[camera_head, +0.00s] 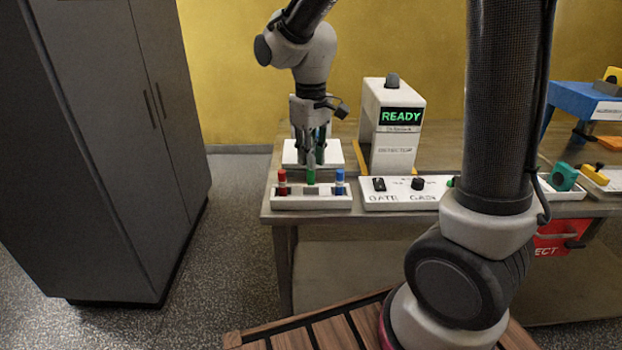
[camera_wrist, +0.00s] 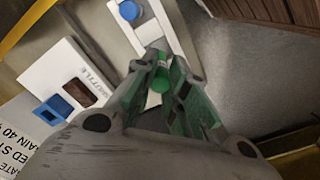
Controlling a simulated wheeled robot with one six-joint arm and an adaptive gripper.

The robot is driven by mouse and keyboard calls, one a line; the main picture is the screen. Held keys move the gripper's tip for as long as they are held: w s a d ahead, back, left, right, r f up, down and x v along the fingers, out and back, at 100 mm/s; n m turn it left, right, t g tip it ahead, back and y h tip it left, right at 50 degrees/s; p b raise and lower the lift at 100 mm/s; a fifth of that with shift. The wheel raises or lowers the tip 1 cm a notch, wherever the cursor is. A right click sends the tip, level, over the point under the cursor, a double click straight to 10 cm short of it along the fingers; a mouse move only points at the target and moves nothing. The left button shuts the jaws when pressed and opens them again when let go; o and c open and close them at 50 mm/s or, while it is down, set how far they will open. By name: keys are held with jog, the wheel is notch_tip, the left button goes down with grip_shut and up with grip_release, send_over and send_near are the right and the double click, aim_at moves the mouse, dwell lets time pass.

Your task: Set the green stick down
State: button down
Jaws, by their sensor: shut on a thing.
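My gripper (camera_head: 312,160) points down over the front left of the table and is shut on the green stick (camera_head: 311,176). In the wrist view the green stick (camera_wrist: 158,80) shows between the two fingertips (camera_wrist: 163,65). The stick is upright at the middle of a small white rack (camera_head: 312,203), between a red stick (camera_head: 282,184) and a blue stick (camera_head: 339,184) that stand in it. Its lower end is at the rack's top; I cannot tell whether it is seated. The blue stick (camera_wrist: 129,11) also shows in the wrist view.
A white plate (camera_head: 335,156) lies behind the rack. A white box reading READY (camera_head: 393,125) stands behind a labelled control panel (camera_head: 405,194) on the right. A grey cabinet (camera_head: 120,130) stands left of the table, with open floor between.

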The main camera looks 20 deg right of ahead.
aim_at(311, 183)
jog(key=shift+f, duration=2.3)
jog(key=shift+f, duration=0.2)
jog(key=c, duration=1.4)
grip_release()
jog(key=shift+c, duration=0.2)
jog(key=shift+r, duration=0.1)
